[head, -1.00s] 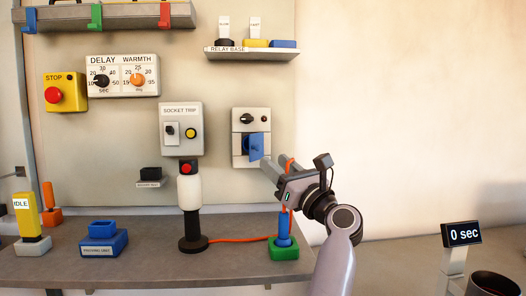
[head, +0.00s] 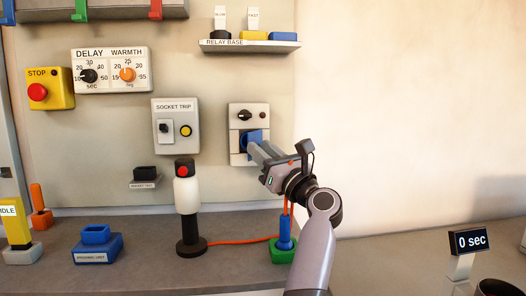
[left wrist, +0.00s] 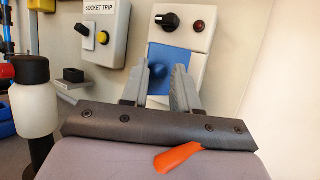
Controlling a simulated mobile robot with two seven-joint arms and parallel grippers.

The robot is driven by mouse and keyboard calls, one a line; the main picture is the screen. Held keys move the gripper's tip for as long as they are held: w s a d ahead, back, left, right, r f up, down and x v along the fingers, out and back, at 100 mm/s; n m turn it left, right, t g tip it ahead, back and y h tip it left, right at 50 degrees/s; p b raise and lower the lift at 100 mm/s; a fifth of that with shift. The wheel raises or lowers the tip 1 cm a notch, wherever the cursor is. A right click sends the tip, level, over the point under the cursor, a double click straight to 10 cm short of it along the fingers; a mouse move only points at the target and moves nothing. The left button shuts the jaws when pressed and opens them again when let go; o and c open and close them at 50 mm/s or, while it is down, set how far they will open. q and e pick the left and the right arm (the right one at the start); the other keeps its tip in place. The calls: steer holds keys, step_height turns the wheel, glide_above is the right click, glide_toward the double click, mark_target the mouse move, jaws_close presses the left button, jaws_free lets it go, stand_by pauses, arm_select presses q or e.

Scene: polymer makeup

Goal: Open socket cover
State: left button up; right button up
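The blue socket cover (head: 259,136) is on the lower half of a light wall plate (head: 235,121), below a black knob. My left gripper (head: 258,149) is in front of it and hides part of it. In the left wrist view, the blue cover (left wrist: 183,66) shows behind the fingers, with a darker rounded blue part in the gap. My left gripper (left wrist: 162,72) has its two grey fingers apart, one on each side of that part. I cannot tell whether they touch the cover. My right gripper is out of view.
The socket trip box (head: 176,113) is left of the plate. An orange cable (head: 243,241) runs to a blue plug in a green base (head: 277,254). The wall to the right is clear.

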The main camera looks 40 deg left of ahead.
arm_select(q)
jaws_close()
steer(key=shift+w+d, duration=0.1)
stand_by(0.4)
steer(key=shift+w+d+n+g+b, duration=0.2)
steer(key=shift+n+g+b, duration=0.35)
steer(key=shift+g, duration=0.45)
steer(key=shift+w+d+n+g+b, duration=0.15)
steer(key=shift+w+n+g+b, duration=0.25)
steer(key=shift+g, duration=0.6)
steer(key=shift+w+d+n+g+b, duration=0.15)
steer(key=shift+n+g+b, duration=0.45)
steer(key=shift+g, duration=0.4)
steer(key=shift+w+d+r+n+g, duration=0.15)
steer(key=shift+n+g, duration=0.15)
steer(key=shift+g, duration=0.25)
steer(key=shift+w+f+n+g, duration=0.15)
steer(key=shift+n+g, duration=0.1)
steer(key=shift+g, duration=0.3)
steer(key=shift+r, duration=0.1)
steer(key=shift+w+d+n+g+h+p, duration=0.1)
steer(key=shift+w+n+g+h, duration=0.15)
steer(key=shift+g, duration=0.3)
steer(key=shift+w+n+g+h+p, duration=0.15)
steer(key=shift+n+g, duration=0.2)
steer(key=shift+g, duration=0.25)
steer(key=shift+w+d+n+g+h+p, duration=0.1)
steer(key=shift+n+g+h, duration=0.15)
steer(key=shift+g, duration=0.3)
